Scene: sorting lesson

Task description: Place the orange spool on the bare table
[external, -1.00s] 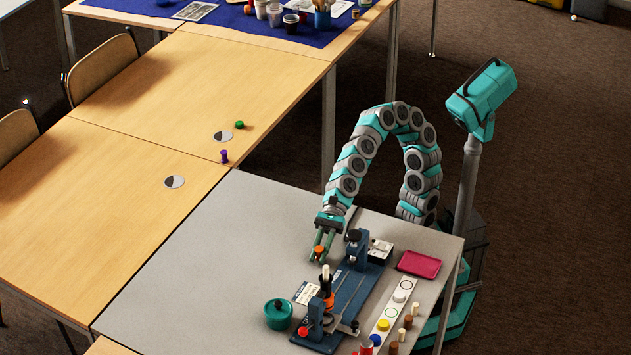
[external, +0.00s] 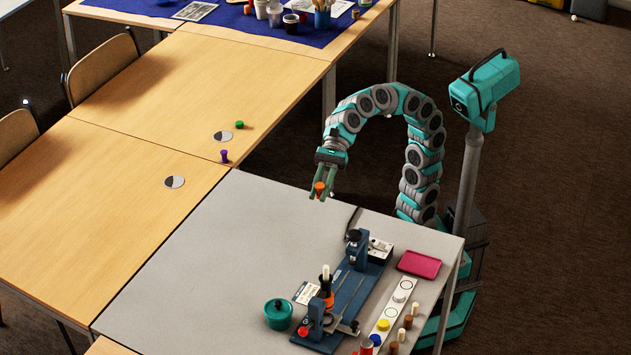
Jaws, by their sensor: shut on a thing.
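The orange spool (external: 319,187) is a small piece held between the two green fingers of my gripper (external: 319,191). My gripper points down and is shut on it. It appears above the far edge of the grey table (external: 230,240), apart from the tabletop. A wide bare part of the grey table lies to the left of and below my gripper in the picture. The spool's lower end is small, and its exact height above the table cannot be told.
A magenta tray (external: 419,263) and a white strip with round spots (external: 393,313) lie right. A purple piece (external: 224,156) and a green piece (external: 239,125) stand on wooden tables.

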